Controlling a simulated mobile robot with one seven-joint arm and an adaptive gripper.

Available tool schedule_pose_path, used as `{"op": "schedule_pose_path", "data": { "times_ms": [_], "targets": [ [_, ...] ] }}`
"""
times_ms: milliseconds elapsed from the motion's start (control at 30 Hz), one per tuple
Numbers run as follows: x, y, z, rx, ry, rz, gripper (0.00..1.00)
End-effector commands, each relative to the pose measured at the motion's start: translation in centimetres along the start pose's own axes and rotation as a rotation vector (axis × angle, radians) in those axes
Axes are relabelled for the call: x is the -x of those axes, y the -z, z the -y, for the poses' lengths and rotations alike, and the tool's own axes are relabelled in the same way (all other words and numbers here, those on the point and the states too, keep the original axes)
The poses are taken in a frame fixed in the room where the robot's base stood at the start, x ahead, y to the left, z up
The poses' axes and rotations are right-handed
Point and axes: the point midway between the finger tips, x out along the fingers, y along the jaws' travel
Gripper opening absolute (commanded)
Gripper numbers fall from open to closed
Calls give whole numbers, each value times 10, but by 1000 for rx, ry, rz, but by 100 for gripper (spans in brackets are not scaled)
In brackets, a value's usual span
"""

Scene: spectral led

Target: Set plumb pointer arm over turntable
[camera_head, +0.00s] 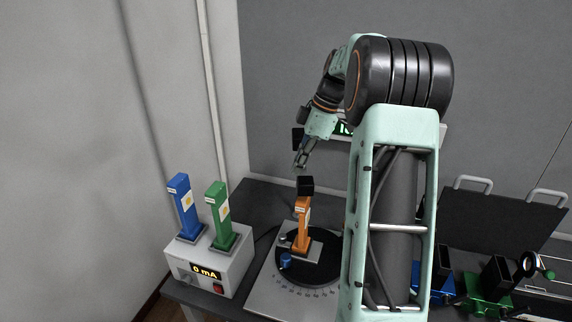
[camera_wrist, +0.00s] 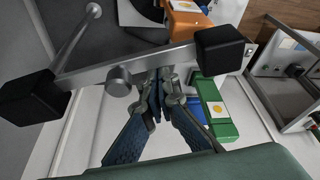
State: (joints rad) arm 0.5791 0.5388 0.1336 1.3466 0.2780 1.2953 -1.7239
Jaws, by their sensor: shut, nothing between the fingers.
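In the wrist view, a pale metal bar (camera_wrist: 178,58) with a round knob (camera_wrist: 118,81) and black end blocks crosses beyond my gripper (camera_wrist: 157,88). It looks like the pointer arm. My gripper's fingers are together and empty, close to the bar; contact cannot be told. In the head view my gripper (camera_head: 300,164) is above a black block (camera_head: 305,185) at the top of the upright orange lamp post (camera_head: 302,222). Whether that block is an end of the bar is unclear. The orange post stands on the black turntable (camera_head: 320,271), partly hidden by my arm.
A blue lamp post (camera_head: 181,207) and a green one (camera_head: 218,210) stand on a white meter box (camera_head: 207,265) reading 0 mA, left of the turntable. Blue and green devices (camera_head: 487,292) and a dark handled panel (camera_head: 500,225) are at right. A grey wall rises behind.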

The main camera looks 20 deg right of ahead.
Motion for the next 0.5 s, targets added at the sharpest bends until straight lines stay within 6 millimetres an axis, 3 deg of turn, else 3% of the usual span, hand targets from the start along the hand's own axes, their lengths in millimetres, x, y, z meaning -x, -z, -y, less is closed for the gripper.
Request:
{"op": "schedule_pose_path", "data": {
  "times_ms": [500],
  "targets": [
    [8,-22,1,12,4,1,0]
  ]
}}
